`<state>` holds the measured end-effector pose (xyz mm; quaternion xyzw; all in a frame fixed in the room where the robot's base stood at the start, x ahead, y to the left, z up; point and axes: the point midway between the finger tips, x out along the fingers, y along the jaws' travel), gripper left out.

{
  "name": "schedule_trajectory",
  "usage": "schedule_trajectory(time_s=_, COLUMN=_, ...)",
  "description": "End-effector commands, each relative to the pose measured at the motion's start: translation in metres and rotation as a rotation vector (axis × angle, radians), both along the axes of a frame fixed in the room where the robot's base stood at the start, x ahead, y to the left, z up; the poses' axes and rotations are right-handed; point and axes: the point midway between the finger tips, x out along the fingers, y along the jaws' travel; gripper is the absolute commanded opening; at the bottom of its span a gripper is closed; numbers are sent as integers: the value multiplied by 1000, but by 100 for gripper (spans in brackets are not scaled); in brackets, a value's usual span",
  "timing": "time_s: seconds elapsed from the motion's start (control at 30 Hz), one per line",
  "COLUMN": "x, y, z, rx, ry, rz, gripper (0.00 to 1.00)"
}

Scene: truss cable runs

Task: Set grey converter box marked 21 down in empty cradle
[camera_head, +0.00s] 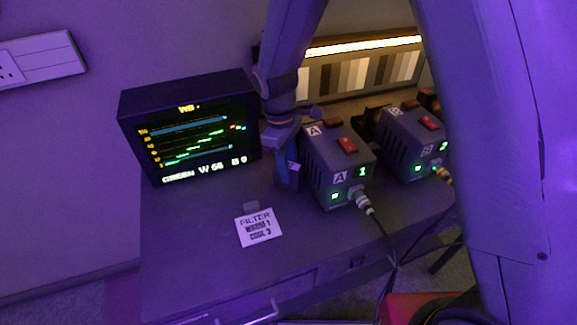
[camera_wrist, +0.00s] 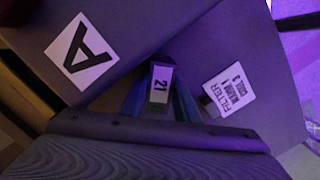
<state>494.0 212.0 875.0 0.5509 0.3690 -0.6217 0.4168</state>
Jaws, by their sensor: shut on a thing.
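My gripper (camera_head: 287,160) reaches down between the monitor and the box marked A. In the wrist view, the grey converter box marked 21 (camera_wrist: 160,84) sits between the two fingers, its white label facing up at the camera. My gripper is shut on it. An empty cradle cannot be made out in either view. I cannot tell whether the box's underside touches the desk.
The monitor (camera_head: 160,140) stands left of my gripper. Box A, with a red switch and plugged cable, is close on the right; box B (camera_head: 405,140) stands beyond it. A filter card (camera_head: 259,228) lies in front on the desk (camera_head: 190,235). The desk's front left is clear.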

Motion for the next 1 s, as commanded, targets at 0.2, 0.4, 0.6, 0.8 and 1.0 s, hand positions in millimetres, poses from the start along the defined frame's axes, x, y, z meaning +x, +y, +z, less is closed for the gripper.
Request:
schedule_trajectory(time_s=0.2, x=-1, y=0, z=-3, rx=-1, ry=1, rz=1, gripper=47)
schedule_trajectory(time_s=0.4, x=-1, y=0, z=-3, rx=-1, ry=3, rz=1, gripper=47)
schedule_trajectory(time_s=0.6, x=0, y=1, z=6, rx=0, ry=1, rz=1, gripper=47)
schedule_trajectory(time_s=0.8, x=3, y=5, z=39, rx=2, ry=-3, rz=1, gripper=47)
schedule_trajectory(time_s=1.0, x=5, y=10, z=80, rx=2, ry=-3, rz=0, gripper=47)
